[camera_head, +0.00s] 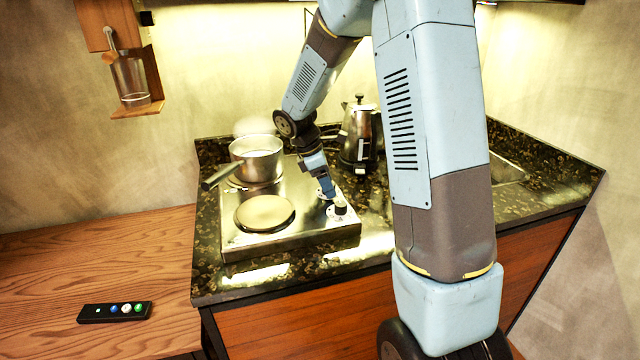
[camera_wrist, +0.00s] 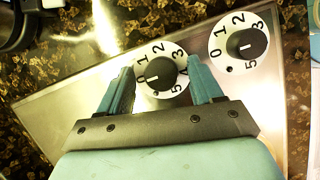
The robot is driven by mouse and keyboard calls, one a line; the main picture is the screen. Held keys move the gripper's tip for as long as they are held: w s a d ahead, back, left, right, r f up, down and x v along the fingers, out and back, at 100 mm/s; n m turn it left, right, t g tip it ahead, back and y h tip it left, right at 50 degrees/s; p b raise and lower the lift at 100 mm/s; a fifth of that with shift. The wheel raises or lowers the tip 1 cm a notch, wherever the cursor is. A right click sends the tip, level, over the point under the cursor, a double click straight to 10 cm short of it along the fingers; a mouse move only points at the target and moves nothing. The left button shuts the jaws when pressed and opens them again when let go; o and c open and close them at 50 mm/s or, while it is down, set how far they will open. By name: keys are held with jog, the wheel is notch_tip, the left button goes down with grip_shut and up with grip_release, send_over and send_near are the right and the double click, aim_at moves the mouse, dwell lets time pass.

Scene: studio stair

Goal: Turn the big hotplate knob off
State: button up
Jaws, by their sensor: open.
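The hotplate (camera_head: 290,240) is a silver box with two black knobs on white numbered dials at its right side. My gripper (camera_head: 327,192) is open and reaches down at the rear knob. In the wrist view its two teal fingers (camera_wrist: 160,78) stand on either side of one knob (camera_wrist: 163,72); whether they touch it I cannot tell. That knob's short white mark lies on the side near 0. The other knob (camera_wrist: 240,45) is to the right, outside the fingers; it also shows in front of the gripper in the head view (camera_head: 341,208).
A steaming metal pot (camera_head: 257,160) stands on the rear burner, its dark handle pointing front left. The front burner (camera_head: 265,213) is bare. A metal kettle (camera_head: 358,135) stands behind the gripper. A black remote (camera_head: 115,312) lies on the wooden table (camera_head: 60,265).

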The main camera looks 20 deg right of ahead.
jog(key=shift+r, duration=0.1)
jog(key=s+v, duration=0.1)
jog(key=v, duration=1.2)
jog(key=shift+w+r, duration=0.3)
jog(key=shift+w, duration=0.2)
jog(key=s+d+r+m+t+y, duration=0.1)
jog(key=s+r+m+t, duration=0.1)
jog(key=s+m, duration=0.3)
jog(key=s+d+r+m+t+y, duration=0.1)
jog(key=s+m, duration=0.4)
jog(key=s, duration=0.9)
jog(key=s+d+r+m+t+y, duration=0.2)
jog(key=s+r+m, duration=0.3)
jog(key=s, duration=0.5)
jog(key=shift+m+t+y, duration=0.3)
jog(key=shift+m+t, duration=0.2)
jog(key=shift+t, duration=0.2)
